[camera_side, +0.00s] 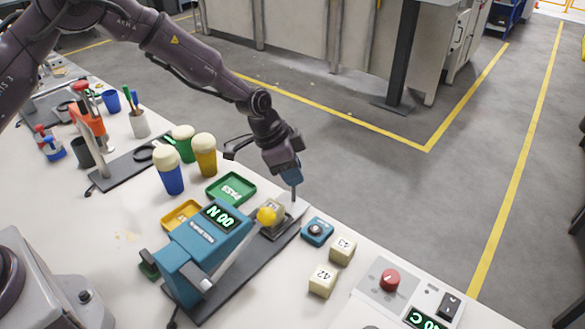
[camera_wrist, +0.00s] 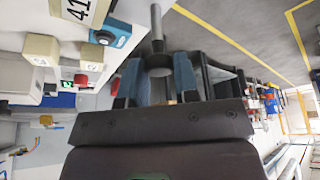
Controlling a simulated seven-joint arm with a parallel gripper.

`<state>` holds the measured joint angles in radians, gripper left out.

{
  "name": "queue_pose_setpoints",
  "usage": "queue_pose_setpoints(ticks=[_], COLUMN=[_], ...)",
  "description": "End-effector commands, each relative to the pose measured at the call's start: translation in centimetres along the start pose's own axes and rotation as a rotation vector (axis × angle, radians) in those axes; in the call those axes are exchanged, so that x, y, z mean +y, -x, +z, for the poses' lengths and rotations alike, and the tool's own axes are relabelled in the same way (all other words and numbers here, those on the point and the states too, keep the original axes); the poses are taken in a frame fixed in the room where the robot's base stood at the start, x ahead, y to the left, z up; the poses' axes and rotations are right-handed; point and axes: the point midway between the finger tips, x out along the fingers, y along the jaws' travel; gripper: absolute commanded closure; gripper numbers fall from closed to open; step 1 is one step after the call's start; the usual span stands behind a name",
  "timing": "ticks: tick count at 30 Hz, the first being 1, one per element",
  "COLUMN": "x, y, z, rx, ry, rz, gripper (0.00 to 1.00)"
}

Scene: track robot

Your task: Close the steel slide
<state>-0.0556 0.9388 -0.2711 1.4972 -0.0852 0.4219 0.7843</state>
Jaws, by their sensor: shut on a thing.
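The teal force tester (camera_side: 203,245) with a green "00 N" display stands on a dark base (camera_side: 235,270) on the white table. At the base's far end is a light steel plate (camera_side: 297,212) that looks like the steel slide, with a thin upright steel post (camera_side: 294,192). My gripper (camera_side: 292,177) points down over this end, shut on the post. In the wrist view the blue fingers of my gripper (camera_wrist: 158,72) are on either side of the post (camera_wrist: 156,35) and its round collar. How far the slide stands open is unclear.
A blue knob box (camera_side: 317,231) and cream blocks (camera_side: 323,280) stand close to the right. A green PASS tray (camera_side: 231,188), a yellow tray (camera_side: 181,214) and capped cups (camera_side: 204,154) stand to the left. The table edge is just behind my gripper.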

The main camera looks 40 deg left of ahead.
Motion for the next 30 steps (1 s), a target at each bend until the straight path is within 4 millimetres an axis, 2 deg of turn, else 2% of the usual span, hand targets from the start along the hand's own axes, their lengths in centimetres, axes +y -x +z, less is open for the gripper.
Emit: queue_pose_setpoints(ticks=[14,26,27,30], x=[5.2,5.7,5.7,5.7], y=[2.1,2.2,2.2,2.2], z=[4.8,5.3,5.3,5.3], rx=[-0.001,0.000,0.000,0.000], ry=[0.001,0.001,0.000,0.000], rz=[0.001,-0.001,-0.001,-0.001], gripper=[1.00,1.00,0.64,0.46])
